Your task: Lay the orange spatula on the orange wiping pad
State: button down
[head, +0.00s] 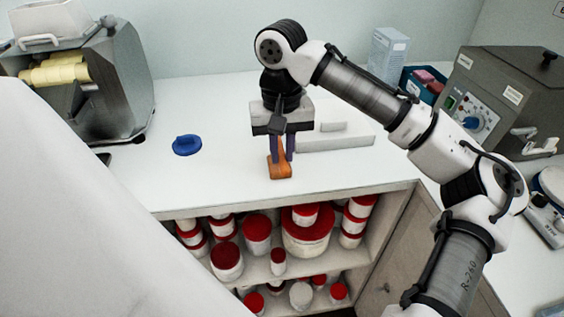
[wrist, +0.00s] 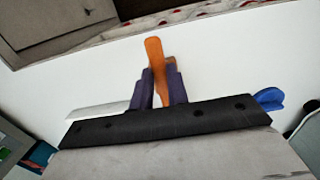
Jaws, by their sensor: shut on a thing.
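My gripper (head: 282,156) points down over the white counter near its front edge, its purple fingers closed on an orange spatula (head: 280,171). In the wrist view the spatula (wrist: 154,52) stands out from between the fingers of my gripper (wrist: 161,72), its rounded end toward the counter's front edge. Part of it is hidden by the fingers. I cannot tell whether it touches the counter. I cannot make out a separate orange wiping pad in either view.
A blue round piece with a grip (head: 187,145) lies left on the counter (head: 225,175). A white flat piece (head: 338,141) lies right of my gripper. A metal machine (head: 122,85) stands left and a grey control box (head: 505,85) right. Red-lidded tubs (head: 257,230) fill the shelves below.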

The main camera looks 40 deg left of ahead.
notch_tip(320, 180, down, 4)
jog(key=shift+r, duration=0.1)
jog(key=c, duration=1.4)
grip_release()
jog(key=shift+o, duration=0.2)
